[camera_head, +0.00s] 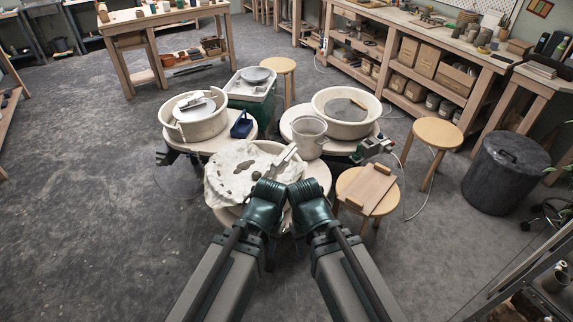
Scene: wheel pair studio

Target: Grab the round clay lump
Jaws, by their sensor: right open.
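A round table (312,170) in the middle carries a crumpled whitish cloth (216,172) and a pale round board (236,180). Small dark lumps (257,175) lie on it; they are too small to tell which one is the round clay lump, and my wrists may hide more. My right gripper (287,156) is open, a pale metal shape above the right side of the cloth, apart from the dark lumps in the picture. My left arm ends beside it; its fingers cannot be made out.
Two wheel basins (196,125) (345,128) stand behind, with a grey bucket (309,137) and a blue container (241,125) between. Stools (437,133) and one with a wooden board (368,189) stand right. A dark bin (500,180) is farther right. Floor on the left is clear.

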